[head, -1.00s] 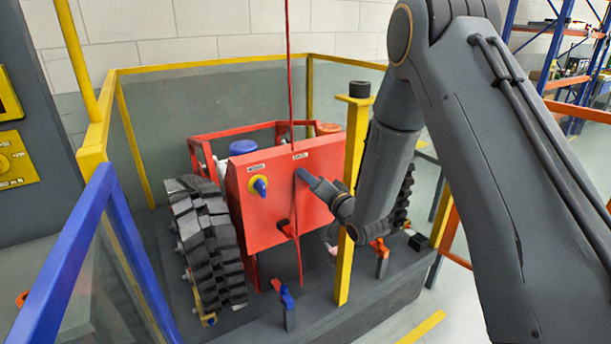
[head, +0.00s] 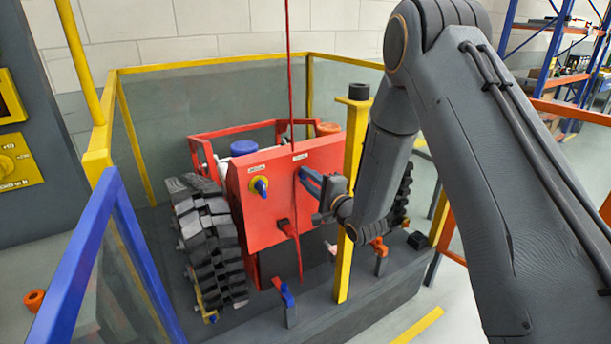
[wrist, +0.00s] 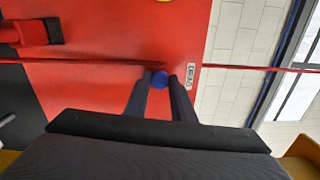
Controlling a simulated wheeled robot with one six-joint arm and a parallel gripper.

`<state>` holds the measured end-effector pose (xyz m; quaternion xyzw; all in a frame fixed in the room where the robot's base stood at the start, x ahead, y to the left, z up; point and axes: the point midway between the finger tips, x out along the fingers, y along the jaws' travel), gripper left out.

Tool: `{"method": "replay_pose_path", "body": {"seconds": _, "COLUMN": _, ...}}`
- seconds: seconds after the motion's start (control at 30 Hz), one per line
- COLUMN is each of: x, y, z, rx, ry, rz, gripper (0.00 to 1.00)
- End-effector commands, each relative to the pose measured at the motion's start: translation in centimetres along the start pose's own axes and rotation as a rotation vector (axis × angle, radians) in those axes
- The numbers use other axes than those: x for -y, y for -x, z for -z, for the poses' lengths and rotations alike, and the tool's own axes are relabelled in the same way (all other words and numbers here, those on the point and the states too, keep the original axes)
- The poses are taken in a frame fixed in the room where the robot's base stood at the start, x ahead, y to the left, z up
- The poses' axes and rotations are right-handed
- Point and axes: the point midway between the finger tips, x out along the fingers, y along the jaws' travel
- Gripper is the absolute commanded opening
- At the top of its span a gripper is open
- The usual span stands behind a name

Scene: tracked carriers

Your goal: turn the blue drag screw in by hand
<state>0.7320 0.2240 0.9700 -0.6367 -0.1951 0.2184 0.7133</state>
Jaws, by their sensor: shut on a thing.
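The blue drag screw (wrist: 159,79) shows in the wrist view as a round blue head on the red panel, beside a small white label (wrist: 190,78). My gripper (wrist: 159,84) has one finger on each side of the screw head and is shut on it. In the head view my gripper (head: 308,178) is at the upper right of the red panel (head: 286,225), under the right-hand label (head: 300,156). The screw is hidden there by the gripper. The label's text is too small to read surely.
A red cable (head: 290,70) hangs close by and crosses near the fingers. A yellow post (head: 353,150) stands close to my forearm. Yellow and blue rails (head: 75,255) surround the tracked carrier.

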Motion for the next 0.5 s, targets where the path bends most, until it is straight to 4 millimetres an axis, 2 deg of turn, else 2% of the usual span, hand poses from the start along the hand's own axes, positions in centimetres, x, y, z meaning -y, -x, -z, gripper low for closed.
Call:
{"method": "replay_pose_path", "body": {"seconds": 0.33, "x": -0.15, "y": 0.09, "z": 0.07, "rx": -0.002, "ry": -0.027, "rz": -0.003, "gripper": 0.07}}
{"method": "replay_pose_path", "body": {"seconds": 0.5, "x": -0.11, "y": 0.13, "z": 0.05, "rx": -0.002, "ry": -0.187, "rz": -0.003, "gripper": 0.07}}
